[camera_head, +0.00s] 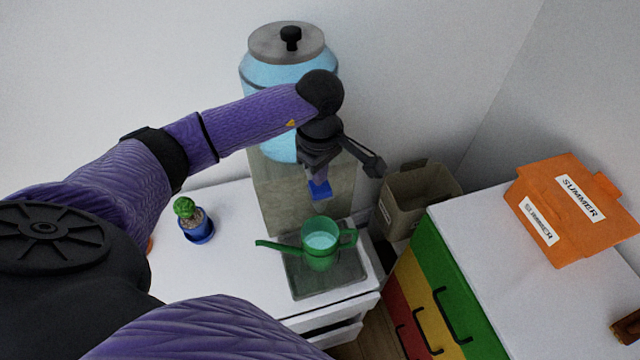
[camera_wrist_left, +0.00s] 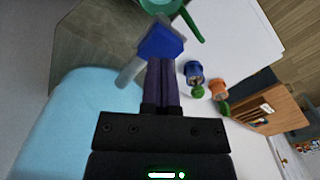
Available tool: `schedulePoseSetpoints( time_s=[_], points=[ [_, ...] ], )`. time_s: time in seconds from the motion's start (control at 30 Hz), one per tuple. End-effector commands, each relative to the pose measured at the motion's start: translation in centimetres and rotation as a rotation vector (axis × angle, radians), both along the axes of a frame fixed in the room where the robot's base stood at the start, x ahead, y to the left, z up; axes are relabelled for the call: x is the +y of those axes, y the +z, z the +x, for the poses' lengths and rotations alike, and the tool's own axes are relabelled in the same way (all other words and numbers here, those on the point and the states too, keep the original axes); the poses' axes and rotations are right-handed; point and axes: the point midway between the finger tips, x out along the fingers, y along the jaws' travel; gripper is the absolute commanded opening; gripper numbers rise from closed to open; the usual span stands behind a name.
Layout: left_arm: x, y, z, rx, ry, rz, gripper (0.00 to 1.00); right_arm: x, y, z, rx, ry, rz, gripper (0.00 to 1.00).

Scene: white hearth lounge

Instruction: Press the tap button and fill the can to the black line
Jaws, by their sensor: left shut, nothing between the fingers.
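The water dispenser (camera_head: 290,70) stands against the wall, a clear tank of blue water with a grey lid. Its blue tap button (camera_head: 319,190) shows just below my left gripper (camera_head: 318,178). In the left wrist view the shut, empty fingertips (camera_wrist_left: 161,62) are at the blue button (camera_wrist_left: 160,42); I cannot tell whether they touch it. The green watering can (camera_head: 320,248) stands upright below the tap on a grey tray (camera_head: 345,278), spout to the left. Light blue water shows inside it. I cannot make out the black line. My right gripper is out of view.
A small cactus in a blue pot (camera_head: 197,228) stands left on the white cabinet. To the right are a brown bin (camera_head: 425,195), a white-topped cabinet with coloured drawers (camera_head: 440,292) and an orange box (camera_head: 575,210) labelled SUMMER.

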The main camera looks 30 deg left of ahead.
Motion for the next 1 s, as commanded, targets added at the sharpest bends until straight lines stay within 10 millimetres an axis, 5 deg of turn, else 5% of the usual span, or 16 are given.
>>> schedulePoseSetpoints(
  time_s=[1.0],
  points=[
    [0.0, -1.9, 0.0, 0.0, 0.0, 0.0, 0.0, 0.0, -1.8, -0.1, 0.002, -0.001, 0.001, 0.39]
  ],
)
